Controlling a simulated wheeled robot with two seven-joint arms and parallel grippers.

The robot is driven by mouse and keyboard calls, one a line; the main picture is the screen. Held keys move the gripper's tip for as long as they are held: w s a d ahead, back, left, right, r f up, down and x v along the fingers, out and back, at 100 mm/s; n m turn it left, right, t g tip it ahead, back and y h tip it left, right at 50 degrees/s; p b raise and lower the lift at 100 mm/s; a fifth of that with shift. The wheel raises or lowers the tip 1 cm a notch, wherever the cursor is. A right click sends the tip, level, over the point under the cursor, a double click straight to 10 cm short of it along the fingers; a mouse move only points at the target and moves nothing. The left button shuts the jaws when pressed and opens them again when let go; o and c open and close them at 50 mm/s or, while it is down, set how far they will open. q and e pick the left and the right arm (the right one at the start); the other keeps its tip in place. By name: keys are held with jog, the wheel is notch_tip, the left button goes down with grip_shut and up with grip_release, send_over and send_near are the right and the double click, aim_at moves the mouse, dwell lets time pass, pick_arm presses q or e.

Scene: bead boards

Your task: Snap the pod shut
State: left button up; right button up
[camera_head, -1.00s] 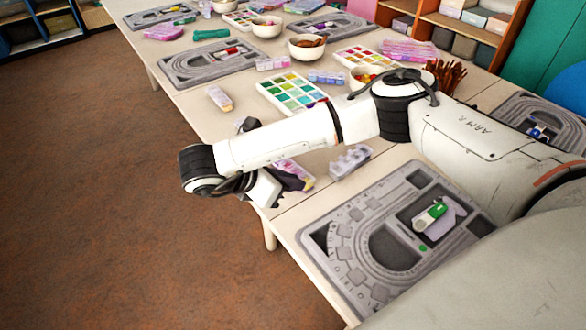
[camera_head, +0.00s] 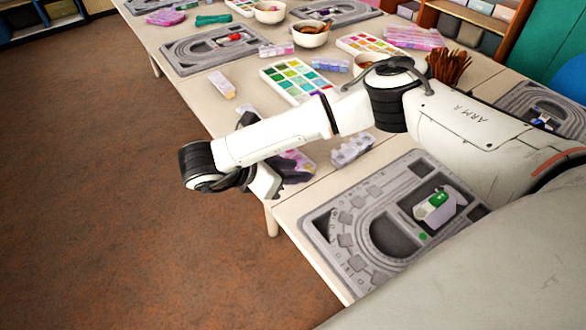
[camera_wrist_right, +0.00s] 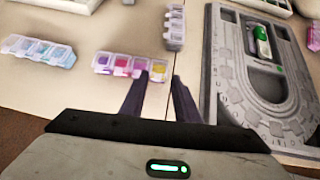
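A small white case with a green part (camera_head: 437,204), which may be the pod, lies in a recess of the grey bead board (camera_head: 340,270) nearest me. It also shows in the right wrist view (camera_wrist_right: 262,40). I cannot tell whether its lid is fully shut. My right gripper (camera_wrist_right: 160,80) is open and empty, its two dark fingers apart. It is left of the board, just at the near side of a clear bead box with pink, purple and yellow cells (camera_wrist_right: 122,66). My left gripper is not in view.
A pale bead box (camera_head: 352,149) lies between gripper and board. A colour chart tray (camera_head: 293,79), bowls (camera_head: 309,34) and another grey bead board (camera_head: 195,59) stand farther along the table. The table's left edge is close to my right gripper.

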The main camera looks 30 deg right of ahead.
jog(key=shift+a+r, duration=0.25)
jog(key=p+v, duration=0.1)
jog(key=v, duration=0.8)
jog(key=shift+a+r+p, duration=0.15)
jog(key=shift+a+p, duration=0.05)
jog(key=shift+p, duration=0.1)
jog(key=shift+s, duration=0.1)
jog(key=b+x, duration=0.1)
jog(key=x, duration=0.9)
jog(key=shift+d+f+b, duration=0.1)
jog(key=shift+f+b, duration=0.15)
jog(key=shift+b, duration=0.1)
jog(key=shift+r, duration=0.25)
